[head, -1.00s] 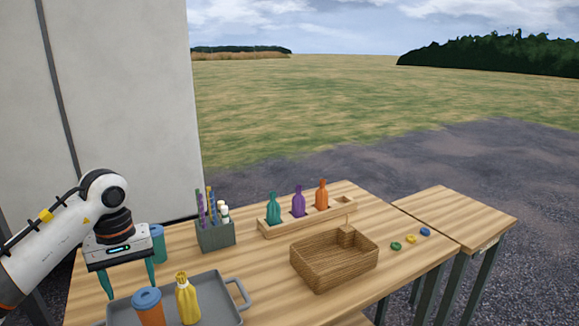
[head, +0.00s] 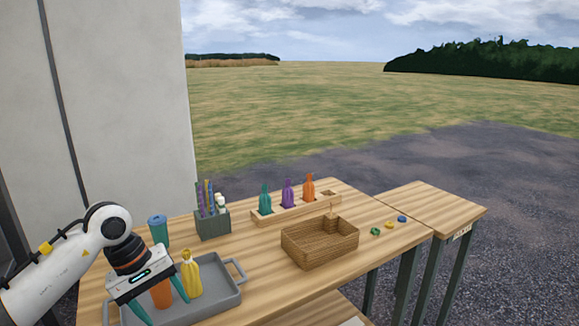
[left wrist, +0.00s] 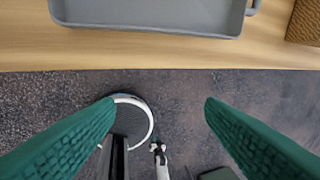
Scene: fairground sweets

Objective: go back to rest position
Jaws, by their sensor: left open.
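My left gripper (head: 160,307) is open and empty at the near left of the table. Its two green fingers stand wide apart in the left wrist view (left wrist: 160,112), with dark ground below and nothing between them. In the head view it overlaps the grey tray (head: 222,303); in the left wrist view the tray edge (left wrist: 150,26) lies beyond the fingers. An orange cup (head: 161,294) shows behind the gripper, its top hidden. A yellow bottle (head: 192,275) stands upright on the tray.
A teal cup (head: 158,232), a grey holder (head: 213,227) with sticks, and a wooden rack (head: 297,212) with teal, purple and orange bottles stand behind. A wicker basket (head: 320,254) sits right of the tray. Small coloured rings (head: 389,225) lie near a second table (head: 440,205).

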